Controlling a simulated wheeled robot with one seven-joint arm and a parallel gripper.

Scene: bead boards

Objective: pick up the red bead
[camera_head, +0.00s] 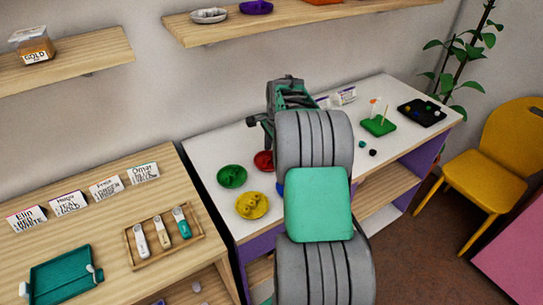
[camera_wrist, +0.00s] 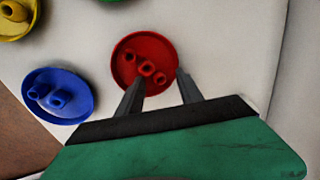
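The dish also shows in the head view (camera_head: 263,161), partly hidden by my arm. My gripper (camera_wrist: 160,78) is open, with nothing between its fingers. Its fingertips point at the red dish, and the left finger overlaps the dish's lower edge in the wrist view. In the head view my gripper (camera_head: 262,122) is beside the arm, above the white table. Its height over the beads is unclear.
A blue dish (camera_wrist: 73,80), a yellow dish (camera_head: 251,207) and a green dish (camera_head: 231,177) with beads stand near the red one. A green board (camera_head: 377,128) with a peg, loose dark beads and a black tray (camera_head: 433,118) are farther right. A shelf (camera_head: 300,24) hangs above.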

